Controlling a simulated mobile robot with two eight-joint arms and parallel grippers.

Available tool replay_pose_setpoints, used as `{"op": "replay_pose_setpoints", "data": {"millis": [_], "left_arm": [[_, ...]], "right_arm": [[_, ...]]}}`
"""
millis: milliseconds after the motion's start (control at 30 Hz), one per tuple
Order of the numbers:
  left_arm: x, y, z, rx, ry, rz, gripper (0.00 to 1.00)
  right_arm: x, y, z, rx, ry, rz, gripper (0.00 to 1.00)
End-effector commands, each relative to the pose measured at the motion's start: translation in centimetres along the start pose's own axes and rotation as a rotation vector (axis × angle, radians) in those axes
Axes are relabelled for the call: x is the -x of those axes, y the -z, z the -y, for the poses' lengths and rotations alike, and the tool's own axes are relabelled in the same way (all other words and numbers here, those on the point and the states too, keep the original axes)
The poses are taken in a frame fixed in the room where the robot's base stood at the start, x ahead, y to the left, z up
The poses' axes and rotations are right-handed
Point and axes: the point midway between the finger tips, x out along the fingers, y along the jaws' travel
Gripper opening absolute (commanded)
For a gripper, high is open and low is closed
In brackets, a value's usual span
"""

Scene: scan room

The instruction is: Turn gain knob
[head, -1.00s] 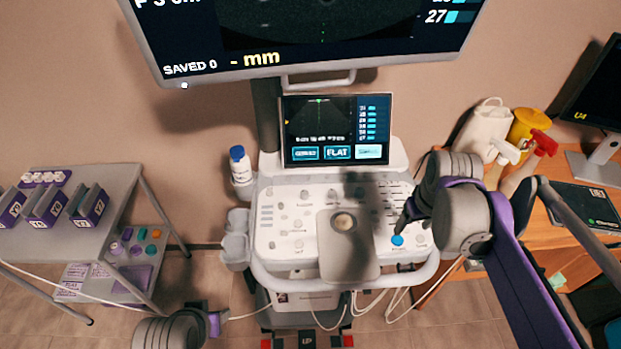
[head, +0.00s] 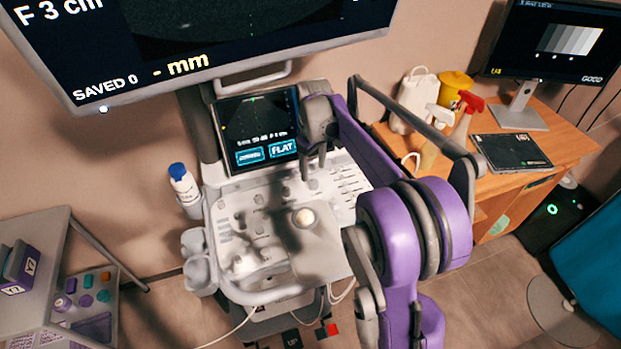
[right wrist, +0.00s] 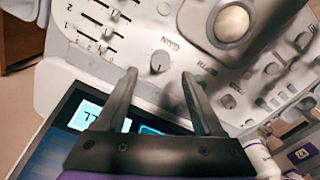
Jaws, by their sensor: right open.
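The gain knob (right wrist: 160,62) is a small grey round knob beside the printed word GAIN on the white ultrasound console (right wrist: 215,65). My right gripper (right wrist: 160,75) is open and empty. In the right wrist view its two dark fingers point at the knob, which shows in the gap between and just beyond the fingertips. I see no clear contact. In the head view the right gripper (head: 314,168) hangs over the console's upper part, just in front of the small touchscreen (head: 258,130). My left gripper is not in view.
The trackball (head: 303,217) and slider rows (right wrist: 98,25) lie near the knob. A large monitor (head: 220,75) hangs above. A blue-capped bottle (head: 185,190) stands left of the console. A wooden desk (head: 560,147) with spray bottles (head: 462,125) is on the right.

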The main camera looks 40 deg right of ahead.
Motion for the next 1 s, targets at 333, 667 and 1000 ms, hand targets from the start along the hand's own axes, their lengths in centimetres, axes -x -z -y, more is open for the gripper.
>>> {"op": "replay_pose_setpoints", "data": {"millis": [333, 667, 1000], "left_arm": [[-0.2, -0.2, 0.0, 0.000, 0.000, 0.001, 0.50], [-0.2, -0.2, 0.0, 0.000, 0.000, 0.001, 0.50], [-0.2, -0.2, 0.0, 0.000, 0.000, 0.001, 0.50]], "right_arm": [[-4.5, 0.0, 0.0, 0.000, 0.000, -0.001, 0.69], [-4.8, 0.0, 0.0, 0.000, 0.000, -0.001, 0.69], [-4.8, 0.0, 0.0, 0.000, 0.000, -0.001, 0.08]]}}
